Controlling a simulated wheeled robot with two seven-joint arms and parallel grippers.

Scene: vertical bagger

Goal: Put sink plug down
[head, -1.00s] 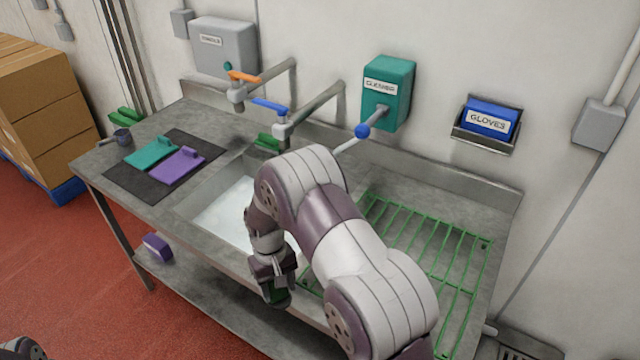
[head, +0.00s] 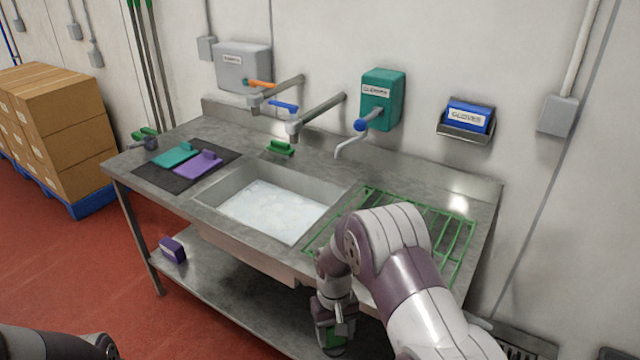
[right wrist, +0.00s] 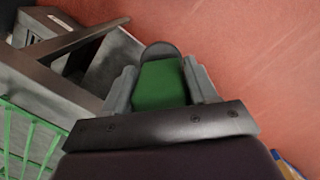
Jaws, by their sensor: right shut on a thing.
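My right gripper (head: 333,328) hangs in front of the bench's front edge, below and right of the sink, pointing down. It is shut on the sink plug (right wrist: 160,85), a green block-like grip with a dark rounded disc beyond it. In the right wrist view a grey finger presses each side of the green part, with red floor around it. In the head view the plug is partly hidden by the gripper. The sink (head: 322,186) holds whitish, foamy water. My left gripper is out of view.
A green wire rack (head: 470,245) covers the bench's right end, partly behind my right arm. A dark mat (head: 150,177) bears a teal and a purple tool. A green brush-like item (head: 280,147) lies behind the sink. The lower shelf (head: 250,285) looks mostly clear.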

